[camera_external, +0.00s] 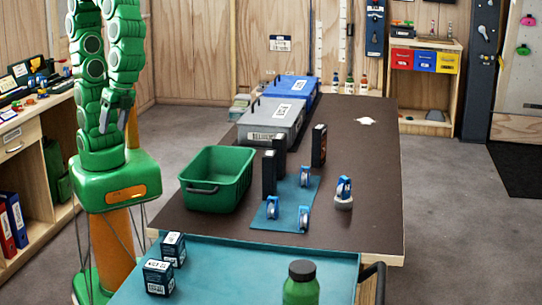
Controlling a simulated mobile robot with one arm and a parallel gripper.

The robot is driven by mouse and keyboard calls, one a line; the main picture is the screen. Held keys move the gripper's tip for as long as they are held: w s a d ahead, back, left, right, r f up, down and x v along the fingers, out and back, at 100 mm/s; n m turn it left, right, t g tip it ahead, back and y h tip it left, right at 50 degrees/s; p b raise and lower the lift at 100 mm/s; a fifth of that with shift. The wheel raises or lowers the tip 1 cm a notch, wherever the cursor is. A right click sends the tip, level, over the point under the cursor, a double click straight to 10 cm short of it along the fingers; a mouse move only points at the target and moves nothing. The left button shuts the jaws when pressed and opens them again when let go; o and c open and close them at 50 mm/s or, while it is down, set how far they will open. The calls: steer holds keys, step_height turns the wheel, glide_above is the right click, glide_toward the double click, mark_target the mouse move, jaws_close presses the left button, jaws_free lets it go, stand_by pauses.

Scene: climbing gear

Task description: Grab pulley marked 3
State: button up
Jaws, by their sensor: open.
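Several blue-and-white pulleys are on the dark table in the external view. Three stand on a teal mat (286,213): a back pulley (305,177), a front left pulley (272,208) and a front right pulley (304,218). One more pulley (344,187) is on a small grey block (343,203) right of the mat. Their markings are too small to read, so I cannot tell which is 3. My gripper (106,122) hangs folded close to my green arm at the left, open and empty, well apart from the pulleys.
Black upright blocks (319,146) stand by the mat's back and left edges. A green bin (216,180) and a grey case (270,122) lie between my arm and the pulleys or behind. A teal cart (230,270) with black boxes and a green bottle (301,286) is in front.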

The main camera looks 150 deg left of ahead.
steer(key=w+a+f+n+t+h, duration=0.1)
steer(key=w+a+n+h, duration=0.15)
steer(key=w, duration=0.45)
steer(key=w+a+f+n+h, duration=0.1)
steer(key=w+a+n, duration=0.15)
steer(key=w, duration=0.55)
steer(key=n+t+h, duration=0.3)
steer(key=n+t, duration=0.4)
steer(key=n, duration=0.6)
glide_above(304, 217)
steer(key=s+d, duration=0.6)
steer(key=d, duration=0.4)
step_height(304, 217, down, 11)
steer(key=a+f+n+t, duration=0.1)
steer(key=a+f, duration=0.2)
steer(key=a, duration=0.2)
steer(key=a+f+n+t, duration=0.1)
steer(key=a+f+n, duration=0.1)
steer(key=a, duration=0.3)
steer(key=a+f+n+t, duration=0.2)
steer(key=a+f, duration=0.1)
steer(key=a, duration=0.2)
steer(key=shift+w+f, duration=0.2)
steer(key=shift+f, duration=0.6)
steer(key=shift+w+d+f, duration=0.1)
steer(key=shift+d, duration=0.05)
steer(key=shift+r+x, duration=0.2)
steer(key=shift+x, duration=3.5)
steer(key=shift+w, duration=0.1)
steer(key=c, duration=1.1)
